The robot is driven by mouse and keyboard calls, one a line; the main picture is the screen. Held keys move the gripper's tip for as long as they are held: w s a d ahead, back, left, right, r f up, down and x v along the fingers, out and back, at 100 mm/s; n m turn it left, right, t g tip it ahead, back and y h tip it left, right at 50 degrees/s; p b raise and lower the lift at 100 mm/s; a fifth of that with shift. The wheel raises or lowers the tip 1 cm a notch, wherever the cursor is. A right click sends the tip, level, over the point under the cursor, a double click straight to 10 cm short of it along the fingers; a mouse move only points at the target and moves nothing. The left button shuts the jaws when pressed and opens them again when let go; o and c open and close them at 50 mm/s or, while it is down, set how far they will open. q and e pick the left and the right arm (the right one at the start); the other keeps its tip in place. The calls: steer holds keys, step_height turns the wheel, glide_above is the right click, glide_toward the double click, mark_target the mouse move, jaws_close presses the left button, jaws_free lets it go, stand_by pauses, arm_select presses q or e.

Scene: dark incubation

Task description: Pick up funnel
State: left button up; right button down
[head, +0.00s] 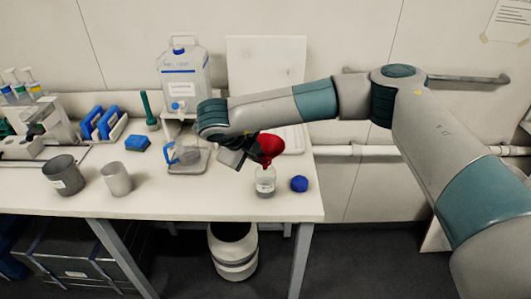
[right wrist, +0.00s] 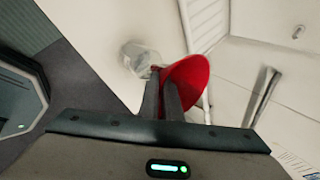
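The red funnel (head: 271,146) is at the right part of the bench, cone up, with its stem pointing down at the mouth of a small clear bottle (head: 265,181). I cannot tell whether the stem is inside the bottle neck. My right gripper (head: 250,157) reaches the funnel from the left. In the right wrist view, the two fingers of the right gripper (right wrist: 161,80) are close together at the stem of the funnel (right wrist: 188,78), partly hiding it, and look shut on it. The bottle (right wrist: 140,60) shows just beyond. My left gripper is out of view.
A blue ball-like cap (head: 299,184) lies right of the bottle. A clear blue-handled jug (head: 185,153) stands left of the gripper, and a large carboy (head: 184,75) stands behind. Two grey beakers (head: 64,175) (head: 117,179) are at the left. The bench's front right is clear.

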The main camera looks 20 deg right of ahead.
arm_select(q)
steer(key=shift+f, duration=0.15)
